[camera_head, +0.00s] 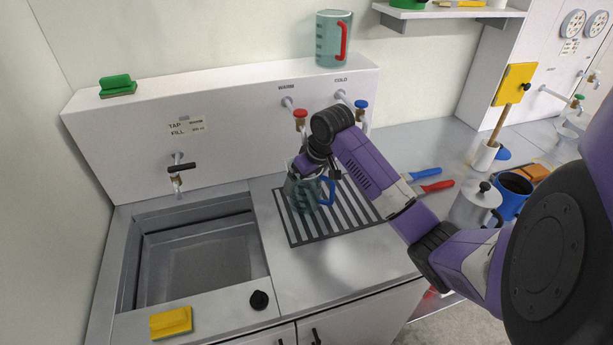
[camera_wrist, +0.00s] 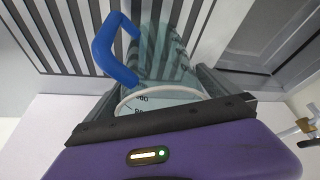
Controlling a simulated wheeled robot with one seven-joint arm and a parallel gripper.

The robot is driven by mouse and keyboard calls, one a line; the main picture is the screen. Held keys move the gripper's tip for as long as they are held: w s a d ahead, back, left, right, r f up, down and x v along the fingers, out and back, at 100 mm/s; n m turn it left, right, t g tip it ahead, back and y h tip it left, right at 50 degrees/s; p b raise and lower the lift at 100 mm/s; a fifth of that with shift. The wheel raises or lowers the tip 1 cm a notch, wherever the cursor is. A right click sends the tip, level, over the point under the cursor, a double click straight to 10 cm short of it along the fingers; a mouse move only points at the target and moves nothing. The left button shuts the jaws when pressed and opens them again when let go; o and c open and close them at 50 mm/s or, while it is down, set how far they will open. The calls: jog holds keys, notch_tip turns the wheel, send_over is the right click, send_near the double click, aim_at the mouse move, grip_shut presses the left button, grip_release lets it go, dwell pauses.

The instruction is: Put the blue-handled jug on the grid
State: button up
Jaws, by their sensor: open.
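The blue-handled jug (camera_head: 303,197) is clear and greenish with dark markings. In the head view it appears upright on the left part of the dark-striped grid (camera_head: 352,215), its blue handle to the right. My gripper (camera_head: 311,170) is over the jug's top and partly hides its rim. In the wrist view the jug (camera_wrist: 165,65) lies between the open fingers of my gripper (camera_wrist: 160,88), with its rim close to the palm. The stripes of the grid (camera_wrist: 60,35) show beyond it. Whether the fingers touch the jug cannot be told.
A red-handled jug (camera_head: 331,40) stands on the ledge above. A red-knobbed tap (camera_head: 300,117) and a blue-knobbed tap (camera_head: 361,107) are close behind my gripper. The sink (camera_head: 200,255) is left of the grid. A metal pot (camera_head: 475,205) and a blue mug (camera_head: 511,193) stand right.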

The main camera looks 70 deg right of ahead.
jog(key=b+v, duration=0.1)
jog(key=v, duration=1.1)
jog(key=shift+r, duration=0.1)
